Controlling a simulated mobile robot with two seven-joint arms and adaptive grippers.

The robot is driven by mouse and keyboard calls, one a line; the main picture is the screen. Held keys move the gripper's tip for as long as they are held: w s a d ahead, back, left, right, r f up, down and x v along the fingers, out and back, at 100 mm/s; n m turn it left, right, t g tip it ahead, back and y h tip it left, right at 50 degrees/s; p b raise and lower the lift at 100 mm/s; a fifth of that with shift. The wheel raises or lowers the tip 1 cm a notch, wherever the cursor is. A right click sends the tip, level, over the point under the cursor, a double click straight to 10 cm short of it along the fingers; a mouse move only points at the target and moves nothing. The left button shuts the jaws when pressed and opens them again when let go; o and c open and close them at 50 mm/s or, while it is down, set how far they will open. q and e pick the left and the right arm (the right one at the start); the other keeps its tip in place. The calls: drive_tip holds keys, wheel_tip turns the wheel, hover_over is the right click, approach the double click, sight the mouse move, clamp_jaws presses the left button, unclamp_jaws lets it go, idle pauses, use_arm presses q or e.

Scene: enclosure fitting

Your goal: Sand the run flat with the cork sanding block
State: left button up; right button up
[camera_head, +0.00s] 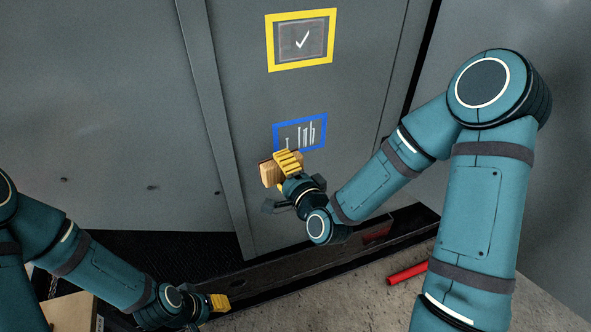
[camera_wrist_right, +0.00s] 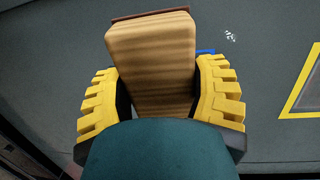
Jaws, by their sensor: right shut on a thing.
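My right gripper (camera_head: 287,166) is shut on the cork sanding block (camera_head: 269,174), a tan block with a reddish-brown face on its far side. In the right wrist view the block (camera_wrist_right: 152,62) sits between the two yellow fingers. The block is at the lower left of the blue frame (camera_head: 276,138) on the grey panel; whether it touches the panel I cannot tell. White vertical runs (camera_head: 307,135) show inside the frame, whose lower part is partly hidden by the gripper. My left gripper (camera_head: 218,302) is low at the enclosure's foot, its jaw opening unclear.
A yellow frame with a white check mark (camera_head: 302,40) is higher on the panel. A red cylinder (camera_head: 407,273) lies on the floor at the right. A dark base ledge (camera_head: 290,280) runs along the bottom. A light box (camera_head: 72,312) stands at the lower left.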

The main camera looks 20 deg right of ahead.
sight(317, 131)
drive_tip(key=d+h, duration=0.1)
drive_tip(key=d+m+t, duration=0.1)
drive_tip(key=h, duration=0.1)
drive_tip(key=shift+s+d+r+m+t+h, duration=0.25)
drive_tip(key=shift+d+r+m+t+h, duration=0.05)
drive_tip(key=shift+d+r+m, duration=0.1)
drive_tip(key=shift+w, duration=2.95)
drive_tip(key=shift+w+a, duration=0.1)
drive_tip(key=shift+w, duration=1)
drive_tip(key=shift+d, duration=1.75)
drive_tip(key=shift+w+d+r, duration=0.1)
drive_tip(key=shift+d, duration=1.55)
drive_tip(key=shift+w+d, duration=0.1)
drive_tip(key=shift+d, duration=1.55)
drive_tip(key=shift+a, duration=0.1)
